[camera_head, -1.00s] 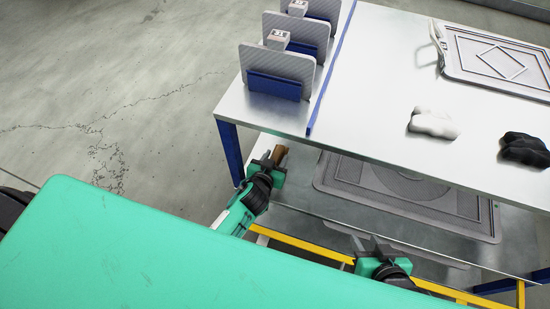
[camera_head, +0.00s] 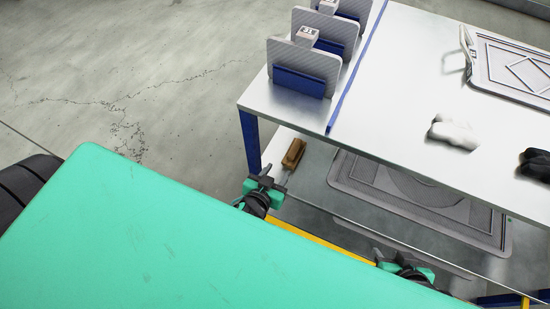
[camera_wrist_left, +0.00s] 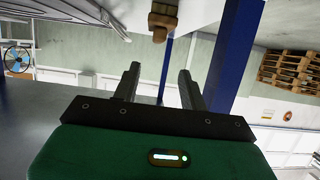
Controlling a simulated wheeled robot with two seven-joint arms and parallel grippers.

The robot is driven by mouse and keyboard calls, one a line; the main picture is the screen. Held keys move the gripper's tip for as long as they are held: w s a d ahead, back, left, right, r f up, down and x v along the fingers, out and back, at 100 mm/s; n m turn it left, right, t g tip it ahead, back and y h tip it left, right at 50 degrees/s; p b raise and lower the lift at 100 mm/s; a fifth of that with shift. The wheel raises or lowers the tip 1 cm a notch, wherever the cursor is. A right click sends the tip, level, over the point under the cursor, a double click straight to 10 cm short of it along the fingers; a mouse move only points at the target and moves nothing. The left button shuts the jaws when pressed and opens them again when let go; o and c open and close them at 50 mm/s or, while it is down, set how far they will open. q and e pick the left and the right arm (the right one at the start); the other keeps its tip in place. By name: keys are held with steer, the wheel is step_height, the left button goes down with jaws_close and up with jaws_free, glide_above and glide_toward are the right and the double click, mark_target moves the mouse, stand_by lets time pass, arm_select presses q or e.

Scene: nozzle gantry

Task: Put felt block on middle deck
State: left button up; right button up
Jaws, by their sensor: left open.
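The brown felt block (camera_head: 293,153) rests on the middle deck (camera_head: 318,168) near its left end, below the top deck. My left gripper (camera_head: 267,181) is open and empty, just in front of the block and apart from it. In the left wrist view the block (camera_wrist_left: 162,20) shows at the top, beyond the open fingers (camera_wrist_left: 160,76). My right gripper (camera_head: 404,262) is at the front edge of the lower shelving, far right of the block; its jaws are too small and partly hidden to read.
A grey tray (camera_head: 350,190) lies on the middle deck right of the block. The top deck (camera_head: 400,90) carries upright grey plates in blue holders (camera_head: 303,82), a white bundle (camera_head: 453,133), a black bundle (camera_head: 535,164) and another tray (camera_head: 515,68). A blue leg (camera_head: 250,140) stands left of the block.

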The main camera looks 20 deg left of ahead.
arm_select(q)
steer(key=s+r+m+g+h, duration=0.2)
steer(key=s+r+g, duration=0.4)
steer(key=s, duration=0.6)
steer(key=shift+s+r+g, duration=0.2)
steer(key=shift+g, duration=0.2)
